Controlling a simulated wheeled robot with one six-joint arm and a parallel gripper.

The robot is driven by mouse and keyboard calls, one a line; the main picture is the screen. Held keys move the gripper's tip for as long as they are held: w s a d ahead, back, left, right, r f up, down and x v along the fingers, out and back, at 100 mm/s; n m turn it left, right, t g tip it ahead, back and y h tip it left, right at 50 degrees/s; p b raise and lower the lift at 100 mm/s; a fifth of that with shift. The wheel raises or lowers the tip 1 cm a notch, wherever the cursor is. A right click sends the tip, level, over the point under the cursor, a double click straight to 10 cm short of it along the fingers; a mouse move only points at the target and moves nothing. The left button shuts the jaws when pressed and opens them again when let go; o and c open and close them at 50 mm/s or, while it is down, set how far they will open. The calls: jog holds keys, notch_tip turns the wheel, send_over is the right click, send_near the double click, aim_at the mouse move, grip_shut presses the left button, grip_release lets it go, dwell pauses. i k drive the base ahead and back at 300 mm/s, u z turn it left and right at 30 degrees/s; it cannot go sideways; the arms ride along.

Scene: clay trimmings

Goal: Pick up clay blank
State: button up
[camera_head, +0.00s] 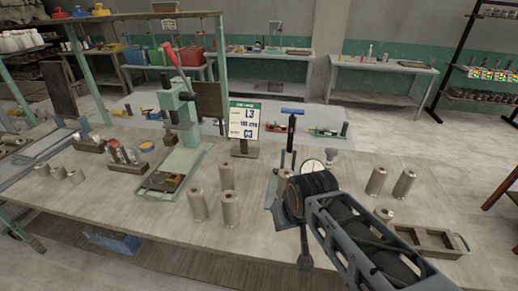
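Several grey-brown cylinders that look like clay blanks stand upright on the wooden table (150,215). Three are grouped left of my arm: a left one (197,202), a back one (227,176) and a front one (231,211). Two more, a left one (376,181) and a right one (404,184), stand right of my arm. Another cylinder (284,178) is partly hidden behind my arm's end. My gripper (284,208) is over the table, right of the group of three and apart from it. My arm hides most of its fingers, so its opening is unclear.
A green lever press (188,135) and a sign (244,120) stand behind the blanks. A blue-handled tool (291,130) and a round dial gauge (313,167) stand near my gripper. A wooden tray (462,241) lies at right.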

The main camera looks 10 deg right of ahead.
aim_at(284, 174)
jog(key=u, duration=2.2)
jog(key=i, duration=1.15)
jog(key=z, duration=2.8)
